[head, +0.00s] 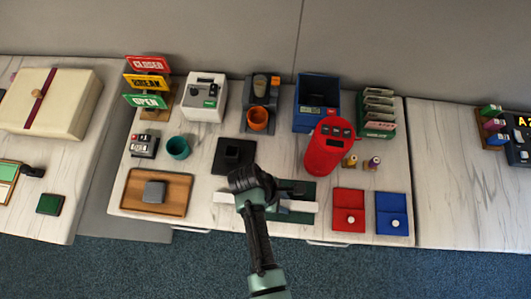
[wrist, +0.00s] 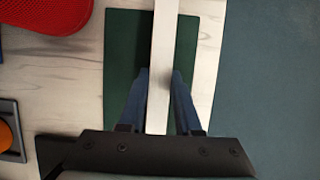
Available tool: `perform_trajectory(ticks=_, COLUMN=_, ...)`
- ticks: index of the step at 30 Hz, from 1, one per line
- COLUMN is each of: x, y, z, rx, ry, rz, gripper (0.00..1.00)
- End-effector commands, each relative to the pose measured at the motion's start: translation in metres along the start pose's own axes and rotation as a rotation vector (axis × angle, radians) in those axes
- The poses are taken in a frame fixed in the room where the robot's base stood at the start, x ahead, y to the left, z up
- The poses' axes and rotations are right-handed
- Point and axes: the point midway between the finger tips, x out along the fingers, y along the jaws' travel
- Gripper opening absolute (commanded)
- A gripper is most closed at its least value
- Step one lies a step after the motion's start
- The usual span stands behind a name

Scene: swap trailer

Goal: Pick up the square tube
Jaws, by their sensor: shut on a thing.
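The square tube (head: 302,206) is a long, straight white bar at the front middle of the worktop, lying across a dark green mat (head: 297,216). In the wrist view the tube (wrist: 165,30) runs up and down the picture, with the green mat (wrist: 125,50) showing on both sides. My gripper (wrist: 160,78) has one blue finger on each side of the tube and is shut on it. In the head view my gripper (head: 275,190) hides the tube's middle. I cannot tell whether the tube touches the mat or is slightly above it.
Red (head: 348,201) and blue (head: 391,201) pouches lie to the right. The worktop's front edge is close.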

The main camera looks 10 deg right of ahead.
Motion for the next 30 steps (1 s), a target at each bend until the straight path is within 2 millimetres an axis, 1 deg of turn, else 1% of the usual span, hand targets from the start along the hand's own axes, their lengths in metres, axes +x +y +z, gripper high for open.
perform_trajectory(ticks=12, x=0.000, y=0.000, z=0.000, rx=0.000, ry=0.000, rz=0.000, gripper=0.00)
perform_trajectory(ticks=17, x=-0.006, y=0.000, z=0.002, rx=0.000, ry=0.000, rz=0.001, gripper=0.00)
perform_trajectory(ticks=20, x=-0.019, y=0.001, z=0.008, rx=0.002, ry=0.000, rz=0.003, gripper=0.00)
perform_trajectory(ticks=27, x=-0.063, y=0.001, z=0.026, rx=0.002, ry=0.001, rz=0.004, gripper=0.00)
perform_trajectory(ticks=30, x=-0.078, y=0.001, z=0.032, rx=0.002, ry=0.001, rz=0.003, gripper=0.00)
